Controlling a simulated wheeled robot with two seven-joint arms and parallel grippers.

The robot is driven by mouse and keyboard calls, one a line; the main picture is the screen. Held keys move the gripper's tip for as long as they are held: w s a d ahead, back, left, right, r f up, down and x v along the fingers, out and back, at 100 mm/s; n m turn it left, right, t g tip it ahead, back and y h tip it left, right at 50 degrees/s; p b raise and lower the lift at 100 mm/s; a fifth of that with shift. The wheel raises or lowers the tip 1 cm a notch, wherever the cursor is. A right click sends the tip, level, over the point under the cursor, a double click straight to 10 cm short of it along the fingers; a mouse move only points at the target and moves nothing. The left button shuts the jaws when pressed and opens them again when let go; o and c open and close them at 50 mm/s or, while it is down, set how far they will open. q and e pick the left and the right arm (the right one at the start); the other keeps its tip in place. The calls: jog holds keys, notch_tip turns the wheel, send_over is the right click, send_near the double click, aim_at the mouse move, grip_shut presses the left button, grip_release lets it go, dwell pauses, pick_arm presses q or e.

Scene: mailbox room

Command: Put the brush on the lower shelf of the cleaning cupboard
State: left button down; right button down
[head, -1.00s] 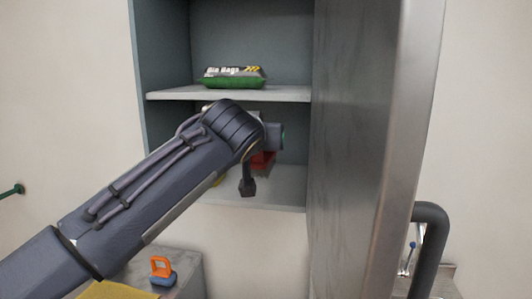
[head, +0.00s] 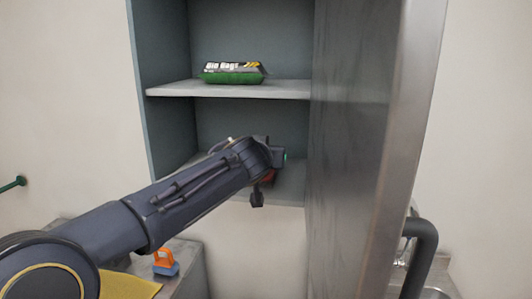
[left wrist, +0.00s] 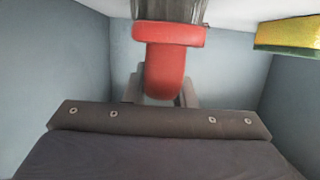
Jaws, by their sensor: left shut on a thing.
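The cleaning cupboard (head: 160,60) stands open, with an upper shelf and a lower shelf (head: 290,185). My left gripper (head: 272,160) is inside the lower compartment, over that shelf. It is shut on the red brush (head: 268,178), which my arm mostly hides in the head view. In the left wrist view the brush (left wrist: 168,60) has a red handle between the fingers (left wrist: 163,92) and a red head with grey bristles toward the pale surface at the top edge. I cannot tell whether the bristles touch it. My right gripper is not in view.
A green and white bin bags pack (head: 234,73) lies on the upper shelf. A yellow and green sponge (left wrist: 288,35) is near the brush. The steel door (head: 365,150) stands open at right. An orange and blue item (head: 165,262) and yellow cloth (head: 130,288) lie on a low counter.

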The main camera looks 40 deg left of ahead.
pick_arm(q)
jog(key=shift+f, duration=0.1)
jog(key=c, duration=1.2)
grip_release()
jog(key=shift+r, duration=0.2)
jog(key=b+v, duration=0.2)
jog(key=v, duration=1)
jog(key=shift+b, duration=0.3)
